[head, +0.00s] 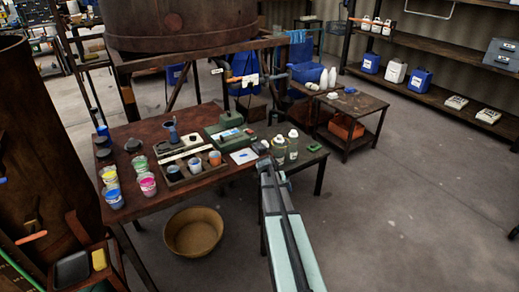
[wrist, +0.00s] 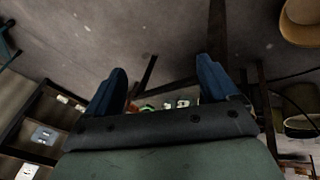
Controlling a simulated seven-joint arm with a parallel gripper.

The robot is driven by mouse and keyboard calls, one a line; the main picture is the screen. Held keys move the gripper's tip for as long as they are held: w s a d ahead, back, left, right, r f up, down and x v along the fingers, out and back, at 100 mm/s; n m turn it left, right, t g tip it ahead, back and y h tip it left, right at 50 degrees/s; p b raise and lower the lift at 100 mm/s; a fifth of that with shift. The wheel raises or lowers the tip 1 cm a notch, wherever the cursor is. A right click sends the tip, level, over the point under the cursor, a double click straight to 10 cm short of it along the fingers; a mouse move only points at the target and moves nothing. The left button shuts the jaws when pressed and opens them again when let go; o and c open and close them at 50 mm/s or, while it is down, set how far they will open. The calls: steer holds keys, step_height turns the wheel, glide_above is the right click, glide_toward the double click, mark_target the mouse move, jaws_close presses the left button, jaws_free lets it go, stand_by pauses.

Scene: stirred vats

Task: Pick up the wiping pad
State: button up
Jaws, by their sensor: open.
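My gripper (head: 268,166) is at the far end of my arm, by the right part of the brown worktable (head: 150,208). In the wrist view its two blue fingers (wrist: 162,82) stand wide apart with nothing held between them. I cannot tell for sure which item is the wiping pad. A small green block (head: 314,147) lies at the table's right end, to the right of my gripper. A yellow pad-like block (head: 99,259) lies at the lower left beside a dark tray (head: 73,268), far from my gripper.
Two clear bottles (head: 293,143) with pale caps stand close to my gripper. Paint cups (head: 147,184), a wooden rack (head: 195,178) and a green device (head: 228,137) crowd the table. A round tan basin (head: 194,232) is on the floor. Open floor lies right.

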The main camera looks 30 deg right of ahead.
steer(key=w+d+r+m+h, duration=0.1)
steer(key=w+d+r+m, duration=0.15)
steer(key=d+r, duration=0.75)
step_height(320, 180, up, 18)
steer(key=m+y, duration=0.6)
steer(key=m, duration=0.3)
glide_above(259, 145)
steer(key=shift+g, duration=0.4)
step_height(259, 145, down, 13)
steer(key=shift+s+r, duration=0.1)
steer(key=shift+r, duration=0.05)
steer(key=c, duration=0.8)
